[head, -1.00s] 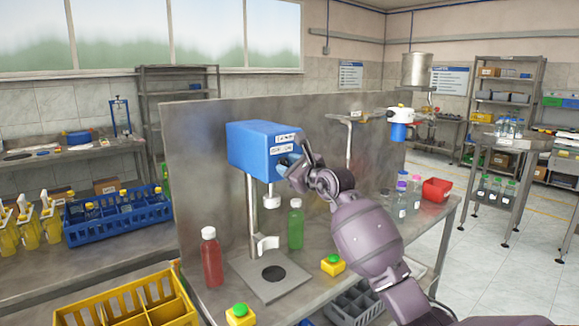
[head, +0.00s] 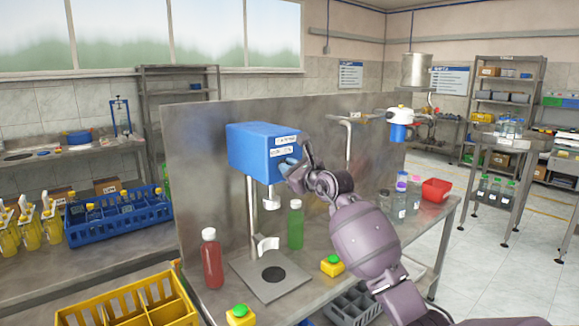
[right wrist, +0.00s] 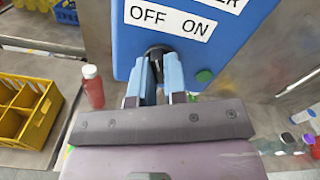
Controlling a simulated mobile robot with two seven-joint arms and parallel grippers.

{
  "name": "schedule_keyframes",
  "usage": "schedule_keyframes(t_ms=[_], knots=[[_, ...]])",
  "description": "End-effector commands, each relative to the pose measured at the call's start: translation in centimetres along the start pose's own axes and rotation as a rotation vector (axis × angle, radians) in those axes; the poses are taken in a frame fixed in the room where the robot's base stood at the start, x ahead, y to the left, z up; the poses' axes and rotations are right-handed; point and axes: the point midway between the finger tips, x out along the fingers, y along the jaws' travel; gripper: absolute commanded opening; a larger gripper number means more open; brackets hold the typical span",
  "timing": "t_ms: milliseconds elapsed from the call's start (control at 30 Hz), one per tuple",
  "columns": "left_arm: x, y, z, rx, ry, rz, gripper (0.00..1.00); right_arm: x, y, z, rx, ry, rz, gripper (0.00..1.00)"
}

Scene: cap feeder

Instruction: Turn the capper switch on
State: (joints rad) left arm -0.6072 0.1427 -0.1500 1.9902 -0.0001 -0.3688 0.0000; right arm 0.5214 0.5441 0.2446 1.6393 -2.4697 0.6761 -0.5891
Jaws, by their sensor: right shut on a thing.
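The capper is a blue box (head: 250,150) with white labels, held on a metal post above a grey base plate. In the right wrist view, its front (right wrist: 125,38) carries a label reading OFF at left and ON at right. A black switch knob (right wrist: 156,50) sits just below the label, partly hidden by the fingers. My right gripper (right wrist: 160,75) is shut on this knob, fingers pointing at the box front. In the head view, my right gripper (head: 287,168) is at the box's right face. The knob's exact angle is hard to tell. My left gripper is out of view.
A red bottle (head: 211,260) and a green bottle (head: 295,225) stand near the capper. Yellow boxes with green buttons (head: 333,265) sit at the table's front. A yellow crate (head: 150,312) is at front left. A metal panel (head: 200,125) rises behind the capper.

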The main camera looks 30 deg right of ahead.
Motion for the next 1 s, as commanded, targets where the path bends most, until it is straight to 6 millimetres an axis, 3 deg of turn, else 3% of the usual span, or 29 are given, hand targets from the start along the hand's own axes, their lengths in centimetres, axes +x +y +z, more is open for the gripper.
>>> schedule_keyframes(t_ms=[467, 1000], knots=[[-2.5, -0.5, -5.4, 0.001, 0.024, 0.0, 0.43, 0.0, 0.0, 0.3, 0.406, 0.004, 0.002, 0.0], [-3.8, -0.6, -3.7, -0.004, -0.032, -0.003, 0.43, 0.0, 0.1, 0.0, 0.842, 0.001, 0.001, 0.0]])
